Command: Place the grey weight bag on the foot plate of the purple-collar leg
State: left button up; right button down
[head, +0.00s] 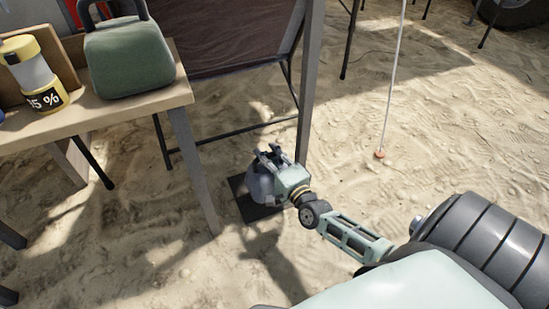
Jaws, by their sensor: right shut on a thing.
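The grey weight bag (258,186) is a rounded dark grey bag, partly hidden behind my right gripper (268,152). That gripper is shut on the top of the bag. The bag is over a dark square foot plate (262,214) on the sand, at the base of a grey upright leg (311,80). I cannot tell whether the bag's underside touches the plate. No purple collar shows on the visible part of the leg. My left gripper is not in view.
A wooden table (110,112) at left carries a green bag (128,55) and a yellow-capped lantern-like container (32,72). Its grey leg (192,165) stands close to the plate. A pale guy line meets an orange peg (379,155) at right. Open sand lies between.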

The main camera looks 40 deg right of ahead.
jog(key=w, duration=0.1)
jog(key=w+f+b, duration=0.1)
jog(key=shift+w+d+f, duration=0.1)
jog(key=shift+w+d, duration=0.1)
jog(key=shift+w, duration=0.15)
jog(key=shift+w+d+f+b, duration=0.1)
jog(key=shift+w+f+b, duration=0.05)
jog(key=shift+w+b, duration=0.45)
notch_tip(320, 180, down, 4)
jog(key=b, duration=0.3)
jog(key=shift+b, duration=0.3)
jog(key=c, duration=2.2)
grip_release()
jog(key=shift+s+f, duration=0.15)
jog(key=shift+f, duration=0.35)
jog(key=o, duration=0.5)
jog(key=shift+r, duration=0.1)
jog(key=shift+c, duration=0.2)
